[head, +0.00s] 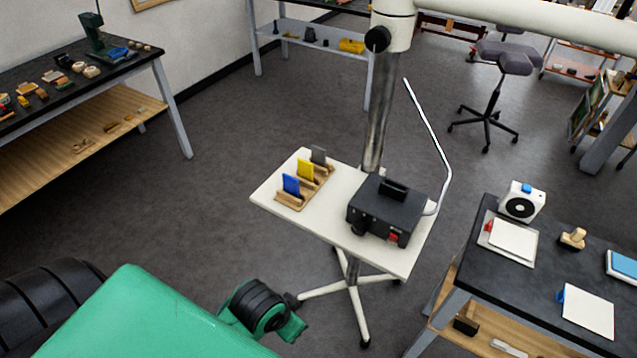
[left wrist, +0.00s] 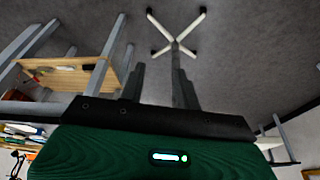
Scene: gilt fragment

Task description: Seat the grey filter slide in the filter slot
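The grey filter slide (head: 318,155) stands upright in the back place of a wooden rack (head: 296,201) on a small white table. A yellow slide (head: 305,169) and a blue slide (head: 291,185) stand in front of it. A black box (head: 378,213) sits to the right on the same table. A raised black piece (head: 393,187) on its top looks like the filter slot; its opening is too small to make out. My left gripper (left wrist: 158,80) shows in the left wrist view with its two dark fingers apart and nothing between them. My right gripper is not in view.
The white table (head: 278,197) stands on a wheeled star base, with a metal post (head: 377,120) rising behind the box. A dark workbench (head: 545,262) with papers and a white device is at the right. Another bench (head: 70,85) is at the left. Open floor lies between.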

